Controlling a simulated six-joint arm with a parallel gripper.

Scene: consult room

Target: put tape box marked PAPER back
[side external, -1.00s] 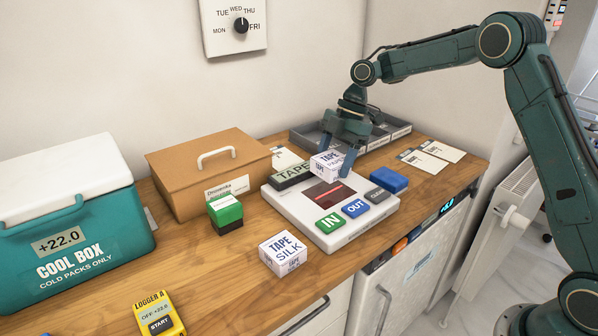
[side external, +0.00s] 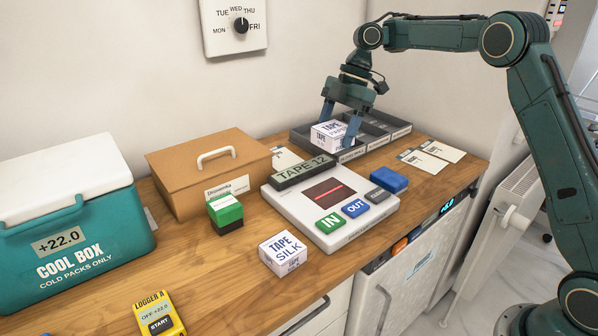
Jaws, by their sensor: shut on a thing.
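My gripper (side external: 340,124) is shut on a white and blue tape box (side external: 329,135) whose front reads TAPE and, less clearly, PAPER. The box is held over the front left part of a grey compartment tray (side external: 402,131). I cannot tell whether it touches the tray. Part of the box's sides is hidden behind the fingers. A second tape box, marked TAPE SILK (side external: 283,252), sits on the wooden counter in front of the white scanner unit (side external: 291,206).
The scanner unit has a TAPE 12 display (side external: 304,172) and IN, OUT and grey buttons. A blue block (side external: 389,180) lies beside it. A brown case (side external: 208,168), green stamp (side external: 226,212), cool box (side external: 66,228) and yellow logger (side external: 160,314) stand left. Cards (side external: 423,160) lie right of the tray.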

